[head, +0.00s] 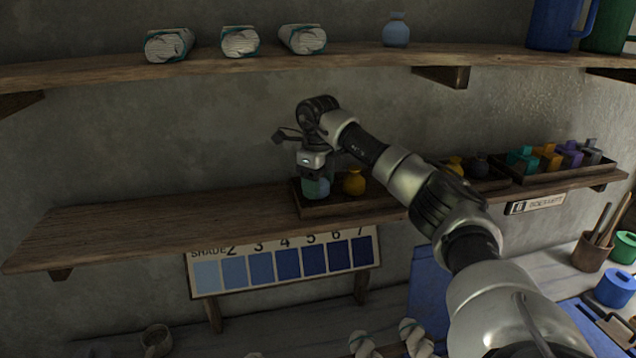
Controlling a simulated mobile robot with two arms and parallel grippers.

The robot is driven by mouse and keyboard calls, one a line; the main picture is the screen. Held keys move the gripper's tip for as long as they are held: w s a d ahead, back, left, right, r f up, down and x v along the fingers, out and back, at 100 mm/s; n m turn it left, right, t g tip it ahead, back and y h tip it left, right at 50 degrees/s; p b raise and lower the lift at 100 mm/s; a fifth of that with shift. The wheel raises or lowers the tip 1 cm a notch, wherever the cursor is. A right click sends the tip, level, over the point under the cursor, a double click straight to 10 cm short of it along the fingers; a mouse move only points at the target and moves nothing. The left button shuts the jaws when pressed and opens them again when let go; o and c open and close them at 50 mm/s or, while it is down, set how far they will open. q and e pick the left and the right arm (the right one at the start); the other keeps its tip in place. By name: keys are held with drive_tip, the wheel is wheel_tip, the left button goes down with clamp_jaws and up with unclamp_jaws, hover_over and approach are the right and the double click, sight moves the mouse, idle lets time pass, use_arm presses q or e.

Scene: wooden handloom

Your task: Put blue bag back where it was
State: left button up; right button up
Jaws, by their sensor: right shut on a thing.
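My right gripper (317,178) reaches over the left end of a dark wooden tray (345,208) on the lower shelf. Another pale blue bag (396,31) stands on the upper shelf. My left gripper is not in view.
Further right are another yellow bag (455,166), a dark bag (479,167) and a tray (565,172) of coloured blocks. The lower shelf (150,225) is bare on the left. White bundles (240,41) lie on the upper shelf (120,75). A shade chart (285,265) hangs below.

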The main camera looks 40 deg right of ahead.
drive_tip(key=shift+f, duration=0.55)
idle(0.4)
drive_tip(key=o, duration=1.1)
wheel_tip(320, 180, up, 7)
drive_tip(key=shift+f+b, duration=0.2)
drive_tip(key=shift+b, duration=0.9)
drive_tip(key=shift+a+r, duration=0.1)
drive_tip(key=shift+r, duration=0.3)
